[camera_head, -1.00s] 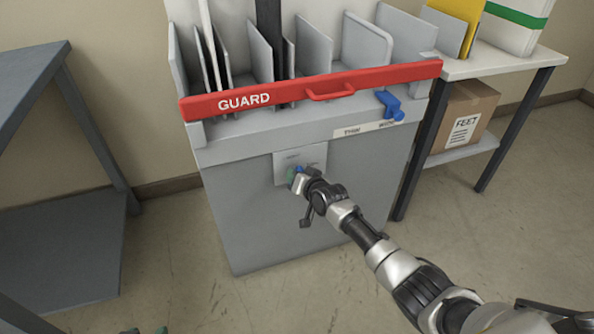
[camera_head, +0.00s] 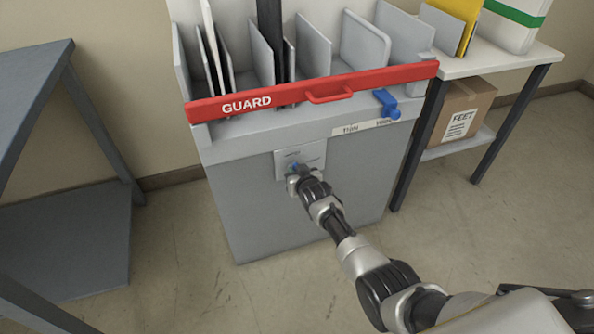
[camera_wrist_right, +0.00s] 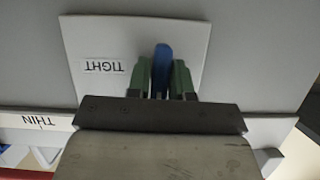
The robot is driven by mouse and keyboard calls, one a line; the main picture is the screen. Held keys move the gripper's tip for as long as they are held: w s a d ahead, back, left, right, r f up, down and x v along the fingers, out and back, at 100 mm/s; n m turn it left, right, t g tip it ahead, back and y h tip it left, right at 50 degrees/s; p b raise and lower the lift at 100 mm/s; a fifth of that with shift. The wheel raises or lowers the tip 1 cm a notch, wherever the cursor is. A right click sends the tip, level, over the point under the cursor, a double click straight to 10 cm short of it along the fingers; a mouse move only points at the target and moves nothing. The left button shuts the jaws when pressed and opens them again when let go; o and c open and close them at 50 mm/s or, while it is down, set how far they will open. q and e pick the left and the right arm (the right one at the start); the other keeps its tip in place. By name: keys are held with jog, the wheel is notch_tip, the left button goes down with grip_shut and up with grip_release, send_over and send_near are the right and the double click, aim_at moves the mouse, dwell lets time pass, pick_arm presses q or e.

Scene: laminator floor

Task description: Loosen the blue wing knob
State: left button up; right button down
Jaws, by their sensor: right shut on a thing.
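The blue wing knob (camera_wrist_right: 163,66) shows in the right wrist view, upright between the two green fingertips of my right gripper (camera_wrist_right: 160,80). The gripper is shut on it, one fingertip on each side. Behind the knob is a pale plate (camera_wrist_right: 90,40) with an upside-down "TIGHT" label (camera_wrist_right: 104,67). In the head view my right gripper (camera_head: 293,171) is at the plate (camera_head: 314,155) on the grey machine's front (camera_head: 235,190), and mostly hides the knob there. My left gripper is not in view.
A red guard bar (camera_head: 290,95) crosses the machine above the plate. A blue lever (camera_head: 386,103) sits at the upper right, by the thickness label. A grey table (camera_head: 30,90) stands left, and a side table (camera_head: 500,62) with a cardboard box (camera_head: 465,110) right.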

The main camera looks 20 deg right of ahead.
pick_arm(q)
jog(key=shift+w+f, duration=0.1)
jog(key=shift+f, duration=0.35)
pick_arm(e)
jog(key=shift+w+r, duration=0.2)
jog(key=shift+r, duration=0.1)
jog(key=c, duration=1.1)
grip_release()
jog(key=shift+a+f, duration=0.1)
jog(key=shift+c, duration=0.2)
jog(key=shift+o, duration=0.3)
jog(key=shift+w+f, duration=0.15)
jog(key=shift+f, duration=0.1)
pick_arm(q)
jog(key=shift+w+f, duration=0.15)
